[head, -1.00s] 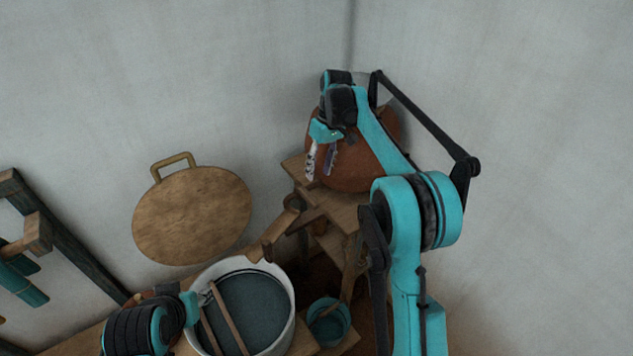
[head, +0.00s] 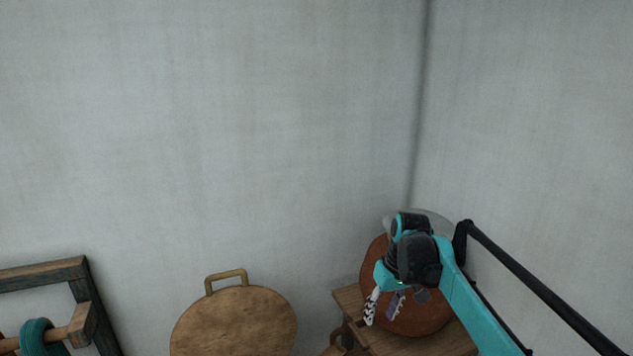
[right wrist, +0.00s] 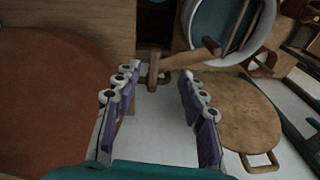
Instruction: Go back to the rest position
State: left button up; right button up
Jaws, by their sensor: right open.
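I cannot tell from these views whether the gripper touches the pot. My left gripper is out of the head view.
A round wooden lid with a handle (head: 235,325) is against the wall. A white tub (right wrist: 190,15) shows in the right wrist view. A dark wooden frame (head: 90,310) is at the left. The upper wall area is clear.

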pick_arm(q)
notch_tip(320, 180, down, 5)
jog(key=b, duration=0.4)
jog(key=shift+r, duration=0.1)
pick_arm(e)
jog(key=s+f+m+t, duration=0.1)
jog(key=s+f, duration=0.3)
jog(key=s, duration=0.4)
jog(key=s+d+f+m+t+h, duration=0.1)
jog(key=s+f+t, duration=0.2)
jog(key=s, duration=0.5)
jog(key=s+f+m+t, duration=0.1)
jog(key=s+f+t, duration=0.1)
jog(key=s+f, duration=0.3)
jog(key=s, duration=0.3)
jog(key=shift+s+d, duration=0.2)
jog(key=shift+s, duration=0.05)
jog(key=shift+r, duration=0.1)
